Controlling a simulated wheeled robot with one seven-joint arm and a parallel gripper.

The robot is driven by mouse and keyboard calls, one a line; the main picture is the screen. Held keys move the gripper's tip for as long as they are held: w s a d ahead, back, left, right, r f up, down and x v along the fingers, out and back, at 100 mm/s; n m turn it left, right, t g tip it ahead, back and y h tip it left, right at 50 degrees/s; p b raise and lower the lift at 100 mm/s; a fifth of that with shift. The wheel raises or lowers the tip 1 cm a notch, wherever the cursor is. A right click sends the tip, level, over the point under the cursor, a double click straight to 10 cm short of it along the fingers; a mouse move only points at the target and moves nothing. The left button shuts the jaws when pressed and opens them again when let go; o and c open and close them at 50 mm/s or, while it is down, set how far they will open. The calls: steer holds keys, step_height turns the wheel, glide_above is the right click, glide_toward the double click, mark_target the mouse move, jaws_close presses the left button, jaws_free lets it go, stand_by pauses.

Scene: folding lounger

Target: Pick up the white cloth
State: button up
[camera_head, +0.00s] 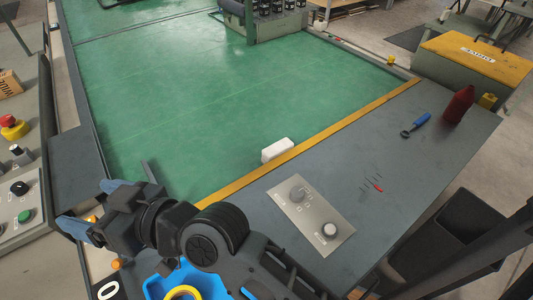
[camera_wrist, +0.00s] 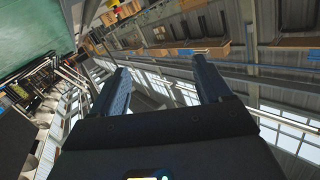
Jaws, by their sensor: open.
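A small white item (camera_head: 277,150), the only thing like the white cloth, lies on the green surface against the yellow strip, in the middle of the head view. It looks like a compact rounded block; folds cannot be made out. My gripper (camera_head: 88,207) is at the lower left of the head view, well to the left of the white item and apart from it. In the wrist view, the two fingers of my gripper (camera_wrist: 158,66) are spread wide with nothing between them. The wrist view shows shelving and windows at a tilt, and no white item.
A grey panel (camera_head: 400,170) right of the yellow strip (camera_head: 310,144) bears two knobs, a blue tool (camera_head: 416,124) and a red bottle (camera_head: 459,105). A blue container (camera_head: 190,281) stands at bottom. A control console (camera_head: 30,185) is at left. The green surface (camera_head: 200,80) is mostly clear.

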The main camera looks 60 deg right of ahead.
steer(key=w+d+r+n+g+y, duration=0.25)
steer(key=w+n, duration=0.35)
steer(key=w, duration=0.3)
steer(key=n+g+h+b, duration=0.2)
steer(key=n+g+h, duration=0.45)
steer(key=g, duration=0.75)
glide_toward(278, 147)
steer(key=shift+w+a+f, duration=0.1)
steer(key=shift+a+f, duration=0.05)
steer(key=shift+a, duration=0.1)
steer(key=shift+d+f, duration=0.15)
steer(key=shift+f, duration=0.1)
steer(key=f+p, duration=0.1)
steer(key=f, duration=0.6)
steer(key=shift+d+f+p, duration=0.1)
steer(key=shift+d+p, duration=0.15)
steer(key=shift+p, duration=0.15)
